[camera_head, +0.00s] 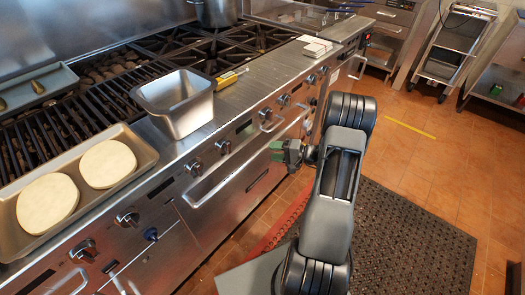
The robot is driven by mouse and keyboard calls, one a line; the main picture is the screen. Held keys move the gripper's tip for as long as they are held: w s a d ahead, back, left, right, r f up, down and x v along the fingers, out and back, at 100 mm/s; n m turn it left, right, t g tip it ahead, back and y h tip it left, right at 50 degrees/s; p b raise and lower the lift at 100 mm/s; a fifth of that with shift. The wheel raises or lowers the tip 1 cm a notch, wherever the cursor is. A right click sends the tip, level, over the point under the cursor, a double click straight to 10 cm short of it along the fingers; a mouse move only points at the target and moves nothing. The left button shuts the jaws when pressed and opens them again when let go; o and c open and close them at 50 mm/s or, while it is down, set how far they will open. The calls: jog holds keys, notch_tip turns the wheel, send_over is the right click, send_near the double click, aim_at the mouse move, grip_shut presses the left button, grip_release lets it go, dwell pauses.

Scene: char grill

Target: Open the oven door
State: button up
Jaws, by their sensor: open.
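The steel oven door (238,205) is in the front of the range, below the knobs, and looks closed. Its long bar handle (215,182) runs along the top of the door, slanting up to the right in the view. My gripper (279,150) is open, in front of the range near the right part of this handle. Its small dark and green end points left toward the range front. My arm comes up from the bottom and hides part of the floor. I cannot tell whether the fingers touch the handle.
On the range top are a tray (147,151) with two round flat breads, a steel pan (205,134), a grill grate (75,125) and burners. Several knobs line the front. A black perforated mat (415,245) lies on the tiled floor. Open floor lies to the right, before steel shelving.

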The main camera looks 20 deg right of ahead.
aim_at(265, 150)
jog(key=shift+x, duration=2.85)
grip_shut()
jog(key=shift+d, duration=0.1)
